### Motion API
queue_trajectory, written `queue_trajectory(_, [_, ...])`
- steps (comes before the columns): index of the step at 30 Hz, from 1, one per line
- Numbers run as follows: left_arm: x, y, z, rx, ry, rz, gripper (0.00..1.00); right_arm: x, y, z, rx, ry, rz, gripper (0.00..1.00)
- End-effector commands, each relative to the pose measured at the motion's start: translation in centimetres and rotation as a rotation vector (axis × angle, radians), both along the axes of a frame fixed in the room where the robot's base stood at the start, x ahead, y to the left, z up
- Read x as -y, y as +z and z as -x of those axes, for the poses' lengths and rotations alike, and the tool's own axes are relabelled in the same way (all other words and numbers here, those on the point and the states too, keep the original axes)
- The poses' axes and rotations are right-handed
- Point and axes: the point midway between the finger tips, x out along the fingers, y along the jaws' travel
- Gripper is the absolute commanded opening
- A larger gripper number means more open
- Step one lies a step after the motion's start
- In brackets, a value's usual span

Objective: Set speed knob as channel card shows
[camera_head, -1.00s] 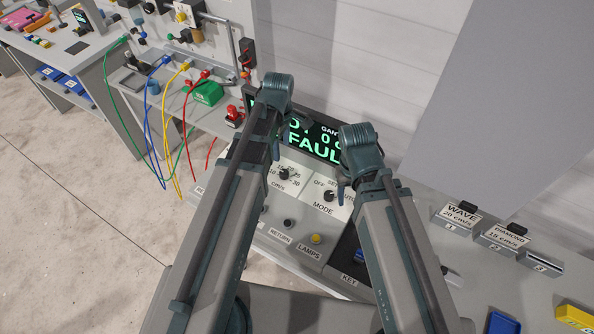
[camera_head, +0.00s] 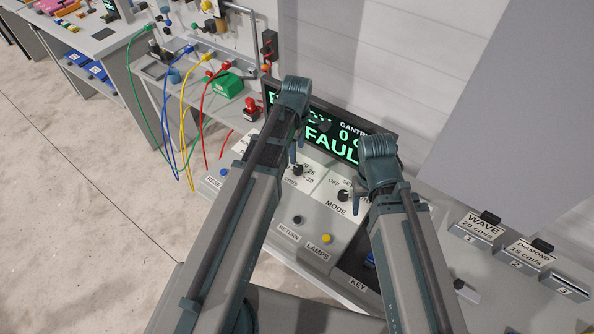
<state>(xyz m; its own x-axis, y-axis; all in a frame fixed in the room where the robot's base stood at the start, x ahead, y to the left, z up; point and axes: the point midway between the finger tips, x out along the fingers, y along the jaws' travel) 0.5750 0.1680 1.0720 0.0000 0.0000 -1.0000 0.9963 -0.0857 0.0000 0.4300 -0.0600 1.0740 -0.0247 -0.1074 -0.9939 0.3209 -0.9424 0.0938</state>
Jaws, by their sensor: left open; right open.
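The speed knob (camera_head: 296,170) is a black knob with a cm/s dial on the control panel (camera_head: 316,222). Marks 25 and 30 show beside it; the rest of its scale is partly hidden by my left arm. Channel cards stand in holders at right: WAVE 20 cm/s (camera_head: 476,227) over slot 1 and DIAMOND 15 cm/s (camera_head: 530,252) over slot 2. Slot 3 (camera_head: 568,287) shows no readable card. My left gripper (camera_head: 297,150) is open just above the speed knob. My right gripper (camera_head: 358,203) is open near the MODE knob (camera_head: 345,195). Both are partly hidden by my wrists.
A display (camera_head: 331,139) reading GANTRY and FAULT stands behind the panel, partly covered. A yellow LAMPS button (camera_head: 326,239), a dark RETURN button (camera_head: 297,219) and a blue button (camera_head: 224,171) sit on the panel. Coloured cables (camera_head: 184,125) hang at left.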

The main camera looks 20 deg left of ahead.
Motion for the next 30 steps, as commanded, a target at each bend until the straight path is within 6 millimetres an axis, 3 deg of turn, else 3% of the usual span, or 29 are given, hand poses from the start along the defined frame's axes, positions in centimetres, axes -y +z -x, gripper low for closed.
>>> queue_trajectory(1, [0.0, -1.5, 0.0, 0.0, 0.0, 0.0, 0.71, 0.0, -1.5, 0.0, 0.0, 0.002, 0.0, 0.56])
queue_trajectory(15, [0.0, -7.7, 0.0, 0.0, 0.0, 0.0, 0.71, 0.0, -7.7, 0.0, 0.0, 0.007, 0.002, 0.56])
queue_trajectory(27, [0.0, -8.2, 0.0, 0.0, 0.0, 0.0, 0.71, 0.0, -8.2, 0.0, 0.0, 0.006, 0.001, 0.56])
queue_trajectory(30, [0.0, -8.2, 0.0, 0.0, 0.0, 0.0, 0.57, 0.0, -8.2, 0.0, 0.0, 0.006, 0.001, 0.56])
